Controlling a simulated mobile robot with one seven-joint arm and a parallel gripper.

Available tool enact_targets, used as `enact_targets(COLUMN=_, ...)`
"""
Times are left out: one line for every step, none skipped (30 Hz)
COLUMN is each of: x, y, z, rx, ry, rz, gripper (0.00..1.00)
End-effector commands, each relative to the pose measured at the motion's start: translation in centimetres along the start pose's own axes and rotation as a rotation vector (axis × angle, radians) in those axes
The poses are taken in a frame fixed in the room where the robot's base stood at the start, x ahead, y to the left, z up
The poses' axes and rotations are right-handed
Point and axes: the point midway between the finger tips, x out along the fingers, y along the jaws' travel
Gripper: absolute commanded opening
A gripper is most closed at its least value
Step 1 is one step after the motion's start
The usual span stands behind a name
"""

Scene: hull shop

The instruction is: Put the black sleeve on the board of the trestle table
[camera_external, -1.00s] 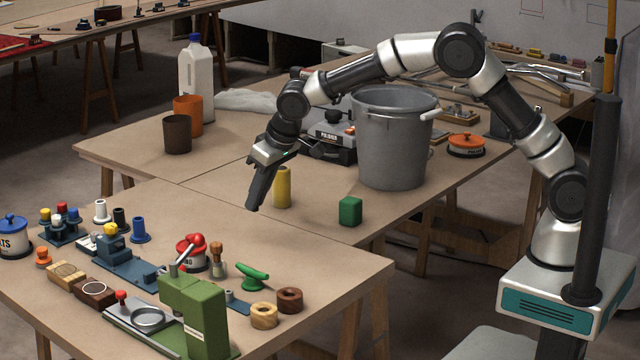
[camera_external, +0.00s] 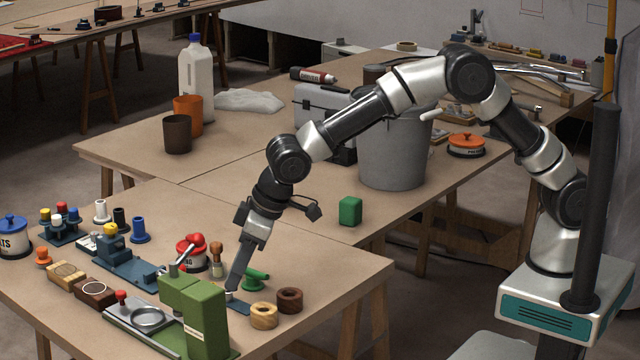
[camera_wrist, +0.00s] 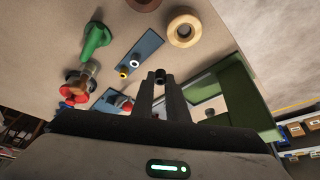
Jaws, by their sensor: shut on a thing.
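My gripper (camera_external: 232,290) reaches down over the front trestle table, between the green press and the green-handled tool. In the wrist view its fingers (camera_wrist: 160,84) are shut on a small black sleeve (camera_wrist: 159,75), its open end visible between the tips. The sleeve is hard to make out in the external view. The table's board (camera_external: 345,275) is bare wood at its right side. A blue plate (camera_wrist: 144,47) with a yellow-topped and a white-topped piece lies beside the fingertips. I cannot tell whether the sleeve touches anything below.
The green press (camera_external: 190,305) stands close to the fingers. The green-handled tool (camera_external: 256,279), a pale wooden ring (camera_external: 264,316) and a dark ring (camera_external: 289,299) lie near. Behind are a green block (camera_external: 350,211) and a grey bucket (camera_external: 385,165). The board's right front is clear.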

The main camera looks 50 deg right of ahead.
Motion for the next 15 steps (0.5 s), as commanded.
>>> enact_targets(x=0.7, y=0.0, z=0.3, rx=0.000, ry=0.000, rz=0.000, gripper=0.00)
enact_targets(x=0.9, y=0.0, z=0.4, rx=0.000, ry=0.000, rz=0.000, gripper=0.00)
enact_targets(x=1.2, y=0.0, z=0.6, rx=0.000, ry=0.000, rz=0.000, gripper=0.00)
enact_targets(x=1.5, y=0.0, z=0.7, rx=0.000, ry=-0.001, rz=0.000, gripper=0.00)
enact_targets(x=1.8, y=0.0, z=0.9, rx=0.000, ry=-0.002, rz=0.001, gripper=0.00)
enact_targets(x=2.4, y=0.0, z=1.1, rx=0.000, ry=-0.002, rz=0.000, gripper=0.00)
enact_targets(x=2.9, y=0.0, z=1.3, rx=0.000, ry=-0.001, rz=0.000, gripper=0.00)
enact_targets(x=3.4, y=0.0, z=1.6, rx=0.000, ry=-0.001, rz=0.000, gripper=0.00)
enact_targets(x=4.0, y=0.0, z=1.9, rx=0.000, ry=-0.002, rz=0.001, gripper=0.00)
enact_targets(x=4.5, y=0.0, z=2.0, rx=-0.001, ry=-0.002, rz=0.000, gripper=0.00)
enact_targets(x=4.8, y=0.0, z=2.2, rx=-0.001, ry=-0.001, rz=0.000, gripper=0.00)
enact_targets(x=5.1, y=0.0, z=2.3, rx=0.000, ry=0.000, rz=0.000, gripper=0.00)
enact_targets(x=5.2, y=0.0, z=2.3, rx=0.000, ry=0.000, rz=0.000, gripper=0.00)
enact_targets(x=5.2, y=0.0, z=2.3, rx=0.000, ry=0.001, rz=0.000, gripper=0.00)
enact_targets(x=5.2, y=0.0, z=2.3, rx=0.000, ry=0.002, rz=0.000, gripper=0.00)
